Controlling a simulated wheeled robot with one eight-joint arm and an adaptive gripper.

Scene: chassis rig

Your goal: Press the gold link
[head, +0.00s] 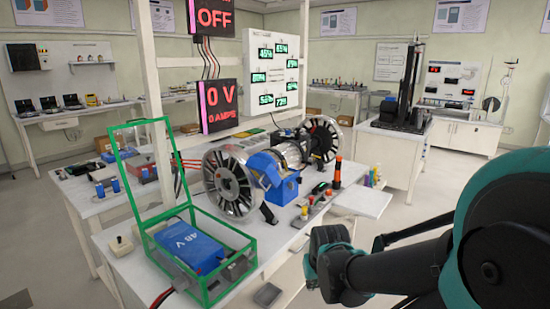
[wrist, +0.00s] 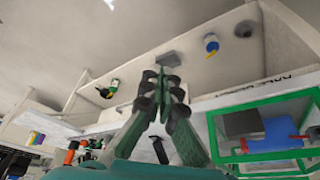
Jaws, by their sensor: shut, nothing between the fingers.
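I cannot make out for certain which part is the gold link. In the wrist view a small piece with yellow, black and green (wrist: 108,90) sits on a pale panel to the left of my gripper. A blue cylinder with a yellowish part (wrist: 211,44) is on the same panel to the right. My gripper (wrist: 161,76) is shut and empty, its fingertips in front of the panel near a grey block (wrist: 170,57). I cannot tell whether it touches anything. In the head view my arm comes in from the lower right, in front of the bench.
A green-framed box (head: 226,285) with a blue 48 V battery (head: 185,246) stands on the white bench. Two spoked wheels (head: 231,180) flank a blue motor unit (head: 272,178). Displays read OFF and 0 V.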

